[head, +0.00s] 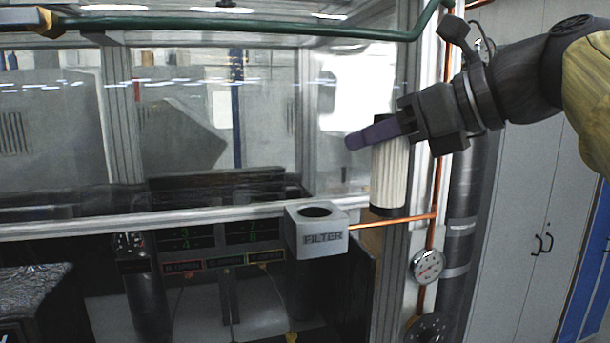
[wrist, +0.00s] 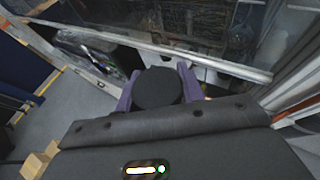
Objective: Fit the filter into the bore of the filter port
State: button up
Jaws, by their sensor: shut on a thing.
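The filter (head: 389,180) is a pale, pleated cylinder with dark end caps, held roughly upright. My gripper (head: 375,132) is shut on it near its top, with purple fingers across it. In the wrist view, the filter's round dark cap (wrist: 158,88) shows between the purple fingers of my gripper (wrist: 158,92). The filter port (head: 318,238) is a light grey block marked FILTER with a dark round bore in its top. In the head view the filter is to the right of the port and mostly higher, apart from it. The bore's inside is dark.
A copper pipe (head: 392,221) runs right of the port towards a round gauge (head: 428,266). A glazed cabinet with a pale frame rail (head: 150,222) stands behind. A green bar (head: 230,24) crosses the top. Grey lockers (head: 535,200) stand at the right.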

jog(key=p+x, duration=0.1)
jog(key=x, duration=0.3)
jog(key=r+p+x, duration=0.1)
jog(key=x, duration=0.2)
jog(key=r+p+x, duration=0.1)
jog(key=p+x, duration=0.1)
jog(key=x, duration=0.2)
jog(key=shift+w+a, duration=0.5)
jog(key=shift+a, duration=0.1)
jog(key=shift+o, duration=0.2)
jog(key=shift+s+d+f, duration=0.1)
jog(key=shift+s+f, duration=0.1)
jog(key=shift+f, duration=0.35)
jog(key=shift+f, duration=0.1)
